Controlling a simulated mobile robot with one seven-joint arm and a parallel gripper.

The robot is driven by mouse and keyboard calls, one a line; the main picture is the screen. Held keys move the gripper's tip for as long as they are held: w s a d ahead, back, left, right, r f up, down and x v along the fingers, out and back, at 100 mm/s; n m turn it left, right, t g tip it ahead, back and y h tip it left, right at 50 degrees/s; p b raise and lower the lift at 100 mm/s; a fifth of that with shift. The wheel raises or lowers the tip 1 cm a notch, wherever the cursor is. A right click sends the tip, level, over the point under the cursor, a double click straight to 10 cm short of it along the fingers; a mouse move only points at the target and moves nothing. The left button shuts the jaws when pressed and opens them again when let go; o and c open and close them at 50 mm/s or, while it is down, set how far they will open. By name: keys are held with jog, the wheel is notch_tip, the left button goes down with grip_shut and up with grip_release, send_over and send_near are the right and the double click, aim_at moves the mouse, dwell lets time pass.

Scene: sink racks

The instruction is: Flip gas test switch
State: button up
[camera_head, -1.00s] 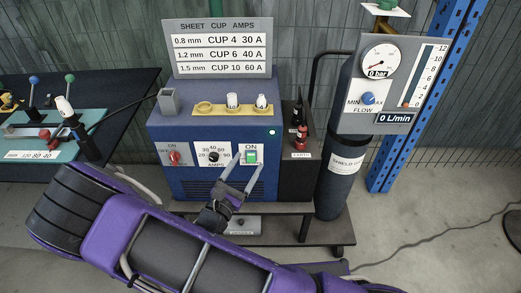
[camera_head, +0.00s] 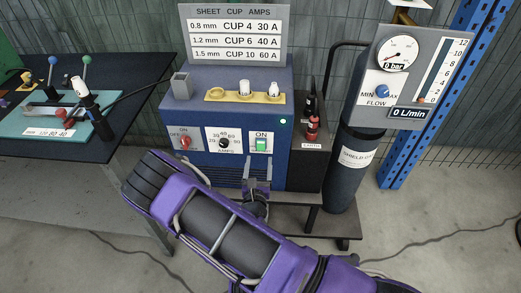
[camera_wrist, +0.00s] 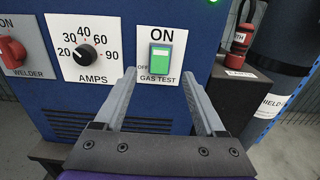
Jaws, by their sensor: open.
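The gas test switch (camera_head: 261,144) is a green rocker on a white plate marked ON, OFF and GAS TEST, on the front of the blue welder box (camera_head: 200,110). In the wrist view the switch (camera_wrist: 160,58) sits above and between my finger tips, with its lighter part at the top. My gripper (camera_wrist: 163,85) is open and empty, its two grey fingers pointing at the panel just below the switch plate. In the head view my gripper (camera_head: 257,184) is below the switch, partly hidden by my arm.
A red welder switch (camera_head: 184,142) and a black amps knob (camera_head: 224,143) sit left of the switch.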

aim_at(261, 145)
jog(key=w, duration=0.6)
jog(key=shift+w+d, duration=0.15)
jog(key=shift+w, duration=0.05)
